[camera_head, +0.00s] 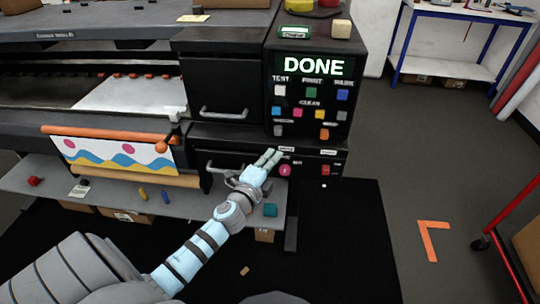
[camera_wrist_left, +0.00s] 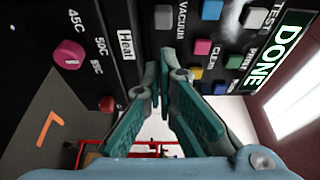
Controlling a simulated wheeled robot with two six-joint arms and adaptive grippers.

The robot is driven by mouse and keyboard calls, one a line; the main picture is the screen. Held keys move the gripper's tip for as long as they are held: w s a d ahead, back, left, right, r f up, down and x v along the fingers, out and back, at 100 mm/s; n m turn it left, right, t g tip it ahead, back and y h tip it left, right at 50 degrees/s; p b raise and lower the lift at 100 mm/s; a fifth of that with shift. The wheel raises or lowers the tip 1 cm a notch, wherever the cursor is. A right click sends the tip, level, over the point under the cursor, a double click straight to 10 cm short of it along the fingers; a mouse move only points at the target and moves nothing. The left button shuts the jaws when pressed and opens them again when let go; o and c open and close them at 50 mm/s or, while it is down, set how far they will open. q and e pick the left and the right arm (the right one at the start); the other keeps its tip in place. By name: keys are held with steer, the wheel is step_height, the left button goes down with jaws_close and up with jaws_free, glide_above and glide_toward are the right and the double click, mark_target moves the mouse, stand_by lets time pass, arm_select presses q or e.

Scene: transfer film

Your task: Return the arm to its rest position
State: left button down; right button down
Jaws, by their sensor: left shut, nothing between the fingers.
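My left arm (camera_head: 207,241) reaches up from the bottom left in the head view. Its left gripper (camera_head: 272,156) is in front of the lower front of the dark printer's control panel (camera_head: 309,118). In the left wrist view the left gripper (camera_wrist_left: 165,66) shows its two green-padded fingers with the tips together and nothing between them. The panel's screen (camera_head: 312,66) reads "DONE"; it also shows in the left wrist view (camera_wrist_left: 278,55). A pink knob (camera_head: 285,170) sits just below and right of the gripper; it is large in the left wrist view (camera_wrist_left: 68,53). My right gripper is not in view.
A printed film sheet (camera_head: 113,156) hangs from an orange bar at the printer's left. A shelf (camera_head: 50,176) with small objects runs beneath it. A blue-legged table (camera_head: 455,14) stands at the back right, a red cart (camera_head: 497,238) at the right. The grey floor between is mostly clear.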

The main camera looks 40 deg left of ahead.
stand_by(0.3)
arm_select(q)
steer(key=s+a+f+n+g, duration=0.1)
steer(key=s+f+n+g, duration=0.3)
steer(key=f, duration=0.6)
steer(key=s+f+n+g+p, duration=0.1)
steer(key=s+f+n+g, duration=0.15)
steer(key=s+f, duration=0.55)
steer(key=s+a+f+n+g, duration=0.1)
steer(key=s+f+n+g, duration=0.2)
steer(key=f, duration=0.9)
steer(key=s+d+f+n+g, duration=0.2)
steer(key=s+d+f, duration=0.1)
steer(key=s, duration=0.7)
steer(key=s+d+f+n+g+h+p, duration=0.1)
steer(key=s+d+f, duration=0.3)
steer(key=s, duration=0.7)
steer(key=s+d+f+n+g+h, duration=0.1)
steer(key=s+d+f+n+g, duration=0.2)
steer(key=s+f, duration=0.3)
steer(key=s+g, duration=0.1)
steer(key=s, duration=0.3)
steer(key=shift+s+d+p, duration=0.3)
steer(key=shift+s+p, duration=0.05)
steer(key=shift+s, duration=0.05)
